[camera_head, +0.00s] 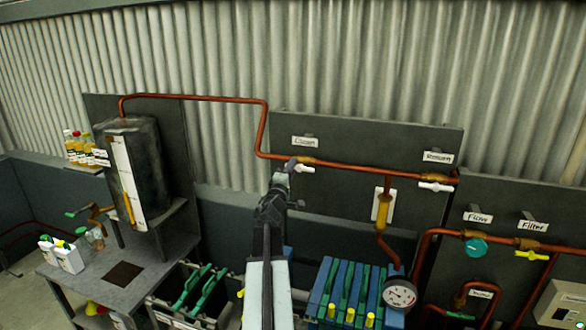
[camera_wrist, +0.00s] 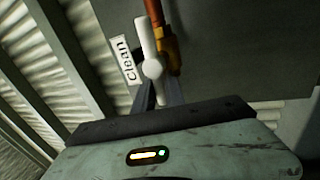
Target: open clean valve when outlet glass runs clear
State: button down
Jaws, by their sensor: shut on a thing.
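The clean valve has a white handle (camera_head: 304,168) on the copper pipe below a "Clean" label (camera_head: 305,142). In the wrist view the white handle (camera_wrist: 149,45) lies beside the pipe, roughly along it, with the label (camera_wrist: 123,60) at its left. My gripper (camera_head: 284,172) is at this valve, shut on the handle; in the wrist view the fingers (camera_wrist: 160,96) are partly hidden behind my gripper's body. The outlet glass (camera_head: 382,212) is on a white plate right of the valve and looks amber yellow.
The return valve (camera_head: 436,187) has a white handle farther right. Beyond it are a teal flow knob (camera_head: 475,248) and a yellow filter handle (camera_head: 532,255). A pressure gauge (camera_head: 399,292) and blue-green plate press (camera_head: 350,290) stand below. A dark tank (camera_head: 155,170) stands left.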

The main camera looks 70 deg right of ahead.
jog(key=shift+f+n, duration=0.1)
jog(key=shift+n, duration=0.4)
jog(key=c, duration=1.4)
grip_release()
jog(key=shift+a, duration=0.1)
jog(key=b+v, duration=0.2)
jog(key=v, duration=0.5)
jog(key=shift+a+f, duration=0.1)
jog(key=shift+a, duration=0.2)
jog(key=shift+s, duration=0.1)
